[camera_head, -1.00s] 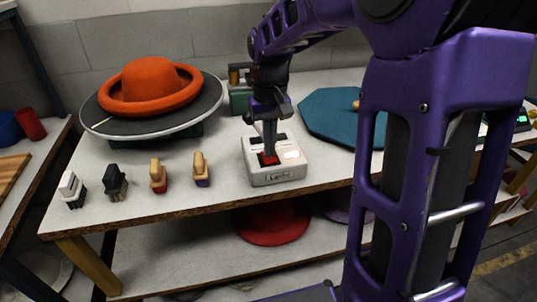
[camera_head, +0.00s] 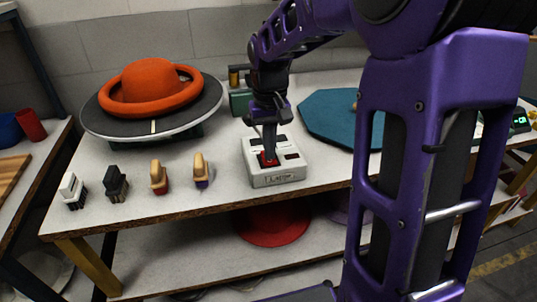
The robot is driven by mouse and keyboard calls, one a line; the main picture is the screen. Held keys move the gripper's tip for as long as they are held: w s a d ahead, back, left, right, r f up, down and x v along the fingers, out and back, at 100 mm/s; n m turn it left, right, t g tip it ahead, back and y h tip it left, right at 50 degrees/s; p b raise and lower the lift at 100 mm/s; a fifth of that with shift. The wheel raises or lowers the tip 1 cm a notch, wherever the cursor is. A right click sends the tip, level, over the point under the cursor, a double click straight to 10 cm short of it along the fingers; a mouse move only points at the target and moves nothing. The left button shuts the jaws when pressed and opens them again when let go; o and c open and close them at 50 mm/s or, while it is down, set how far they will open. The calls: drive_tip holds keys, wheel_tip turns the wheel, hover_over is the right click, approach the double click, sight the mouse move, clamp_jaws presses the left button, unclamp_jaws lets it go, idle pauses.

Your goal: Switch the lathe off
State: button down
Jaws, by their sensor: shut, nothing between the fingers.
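The lathe is a dark round turntable (camera_head: 110,122) with a pale rim, at the left of the table. An orange hat (camera_head: 150,85) sits on it, and a pale mark shows on the disc's front. A white switch box (camera_head: 276,180) with blurred lettering on its front stands near the table's front edge. It has a red button (camera_head: 268,160) on top and a small dark-red window to the right of it. My gripper (camera_head: 270,152) is shut and points down at the red button. Its tips are at or just over the button; I cannot tell if they touch.
Several small brushes, one of them red-based (camera_head: 159,179), stand in a row left of the box. A teal octagonal board (camera_head: 335,115) lies to the right, behind my arm. A green object (camera_head: 240,102) stands behind the gripper. A red hat (camera_head: 272,224) is on the lower shelf.

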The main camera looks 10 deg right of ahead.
wheel_tip(320, 180, up, 7)
drive_tip(key=p, duration=0.5)
drive_tip(key=shift+f, duration=0.2)
